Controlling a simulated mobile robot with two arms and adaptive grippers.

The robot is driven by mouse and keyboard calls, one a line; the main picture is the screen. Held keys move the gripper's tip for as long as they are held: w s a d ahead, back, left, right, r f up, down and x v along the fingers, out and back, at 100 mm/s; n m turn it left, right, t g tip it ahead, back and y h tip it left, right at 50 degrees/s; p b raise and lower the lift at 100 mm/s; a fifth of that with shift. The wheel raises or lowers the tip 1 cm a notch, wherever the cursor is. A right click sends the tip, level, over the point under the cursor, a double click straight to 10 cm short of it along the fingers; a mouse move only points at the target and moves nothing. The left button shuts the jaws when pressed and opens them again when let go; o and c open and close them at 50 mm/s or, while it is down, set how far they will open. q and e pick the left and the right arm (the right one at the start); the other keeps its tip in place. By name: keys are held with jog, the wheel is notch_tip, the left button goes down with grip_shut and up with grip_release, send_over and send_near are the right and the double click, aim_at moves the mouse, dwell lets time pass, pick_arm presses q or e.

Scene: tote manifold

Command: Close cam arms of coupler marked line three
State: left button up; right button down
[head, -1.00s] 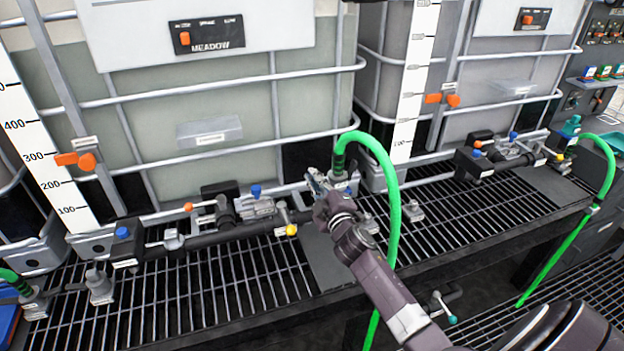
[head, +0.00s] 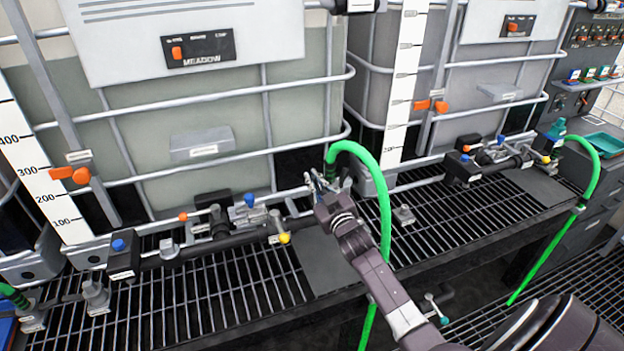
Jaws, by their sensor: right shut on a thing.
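A green hose (head: 384,205) curves down at its left end into a coupler (head: 331,172) beside the pipework at the front of the MEADOW tank. My right gripper (head: 318,184) is at this coupler, shut on a small part there that looks like a cam arm. The gripper hides most of the coupler body, and the positions of the cam arms cannot be made out. No line marking is readable. Other green hose ends show at the far left (head: 16,297) and at the right (head: 575,142). My left gripper is not in view.
A dark pipe with valves and a yellow knob (head: 284,238) runs left of my gripper. A grey tank (head: 480,70) stands at the right. A teal-handled valve (head: 440,315) sits below the ledge.

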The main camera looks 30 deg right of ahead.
jog(key=shift+f, duration=0.15)
dwell(0.3)
jog(key=c, duration=2.1)
grip_release()
